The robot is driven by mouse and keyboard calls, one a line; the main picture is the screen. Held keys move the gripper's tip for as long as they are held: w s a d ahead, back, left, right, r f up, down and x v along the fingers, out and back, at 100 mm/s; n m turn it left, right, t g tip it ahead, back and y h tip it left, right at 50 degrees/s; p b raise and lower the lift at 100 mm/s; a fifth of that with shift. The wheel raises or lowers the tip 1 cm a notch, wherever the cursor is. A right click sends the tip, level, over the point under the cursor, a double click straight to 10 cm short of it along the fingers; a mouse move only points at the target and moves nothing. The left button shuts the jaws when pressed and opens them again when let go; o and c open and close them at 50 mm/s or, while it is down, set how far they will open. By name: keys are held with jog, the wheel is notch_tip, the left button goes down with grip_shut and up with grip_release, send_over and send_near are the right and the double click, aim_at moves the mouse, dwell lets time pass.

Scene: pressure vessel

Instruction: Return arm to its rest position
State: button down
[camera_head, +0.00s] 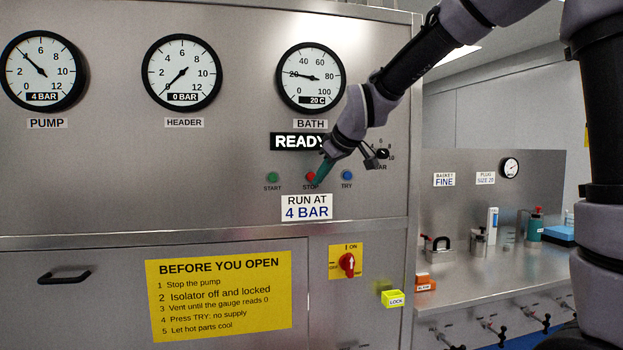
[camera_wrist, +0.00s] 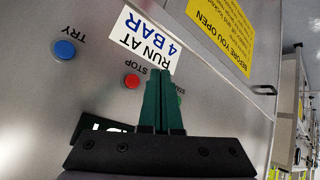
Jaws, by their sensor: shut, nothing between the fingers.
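My gripper (camera_head: 320,181) is in front of the steel panel, at the end of my raised arm. Its green fingers are shut and empty, and in the wrist view (camera_wrist: 160,76) they lie together. In the head view the tips are by the red STOP button (camera_head: 310,176). In the wrist view the STOP button (camera_wrist: 132,81) shows clear to the left of the fingers, and the green START button (camera_wrist: 179,99) is partly hidden behind them. I cannot tell whether the fingers touch the panel. The blue TRY button (camera_head: 347,176) is to their right.
The READY display (camera_head: 295,142) and a BAR knob (camera_head: 383,154) are close to my gripper. The red isolator handle (camera_head: 347,264) and a yellow lock (camera_head: 393,298) are below. A steel bench (camera_head: 480,267) with bottles and fittings stands to the right.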

jog(key=s+d+r+m+h, duration=0.1)
jog(key=s+d+m, duration=0.4)
jog(key=s+d, duration=0.45)
jog(key=s+d+m+h, duration=0.1)
jog(key=s+d+m, duration=0.45)
jog(key=d, duration=0.65)
jog(key=s+d+f+m+h, duration=0.1)
jog(key=s+d+f+m, duration=0.2)
jog(key=s, duration=0.6)
jog(key=shift+d+m+g, duration=0.4)
jog(key=shift+d+m, duration=0.35)
jog(key=shift+d, duration=0.05)
